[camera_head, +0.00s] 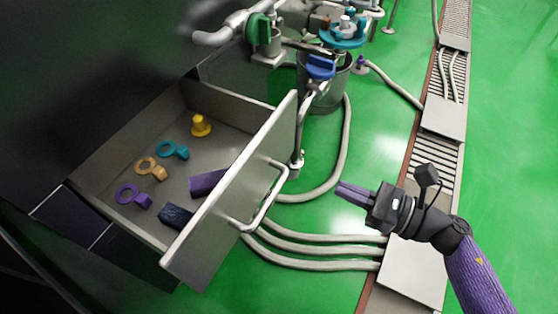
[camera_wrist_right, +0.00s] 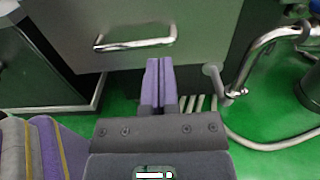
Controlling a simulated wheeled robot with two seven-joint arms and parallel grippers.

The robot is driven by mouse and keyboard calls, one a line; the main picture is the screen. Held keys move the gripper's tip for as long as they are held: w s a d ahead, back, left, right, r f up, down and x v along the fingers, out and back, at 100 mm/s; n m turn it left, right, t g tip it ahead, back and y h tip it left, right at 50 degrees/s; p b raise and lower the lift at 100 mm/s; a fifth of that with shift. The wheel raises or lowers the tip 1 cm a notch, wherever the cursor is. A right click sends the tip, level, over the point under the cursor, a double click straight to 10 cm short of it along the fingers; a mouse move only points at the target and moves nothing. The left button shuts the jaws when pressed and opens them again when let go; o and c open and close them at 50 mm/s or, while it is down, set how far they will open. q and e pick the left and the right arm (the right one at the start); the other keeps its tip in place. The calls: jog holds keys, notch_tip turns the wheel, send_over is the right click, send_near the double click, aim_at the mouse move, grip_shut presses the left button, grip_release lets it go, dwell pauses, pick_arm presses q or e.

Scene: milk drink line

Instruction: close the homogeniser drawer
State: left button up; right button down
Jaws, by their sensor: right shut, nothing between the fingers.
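The homogeniser drawer (camera_head: 240,205) stands pulled out from the dark cabinet on the left in the head view. A bar handle (camera_head: 268,205) is fixed to its front panel; the handle also shows in the right wrist view (camera_wrist_right: 135,45). My right gripper (camera_head: 340,190) is shut and empty, to the right of the drawer front and apart from the handle. In the wrist view its purple fingers (camera_wrist_right: 159,64) point toward the drawer front, with the tips just below and right of the handle. My left gripper is not in view.
The drawer holds a yellow part (camera_head: 200,126), a teal ring (camera_head: 172,149), an orange ring (camera_head: 150,168), a purple ring (camera_head: 132,195) and dark purple blocks (camera_head: 207,182). Hoses (camera_head: 320,250) run along the green floor. Pipes and a blue valve (camera_head: 321,67) stand behind the drawer.

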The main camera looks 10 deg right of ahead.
aim_at(265, 156)
jog(key=b+x, duration=0.2)
jog(key=x, duration=1.1)
jog(key=shift+w+a, duration=0.15)
jog(key=shift+w, duration=0.05)
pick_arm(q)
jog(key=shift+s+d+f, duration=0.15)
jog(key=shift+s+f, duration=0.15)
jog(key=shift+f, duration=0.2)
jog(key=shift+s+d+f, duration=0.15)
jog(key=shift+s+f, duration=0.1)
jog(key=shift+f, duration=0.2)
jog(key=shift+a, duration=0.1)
pick_arm(e)
jog(key=shift+a, duration=0.1)
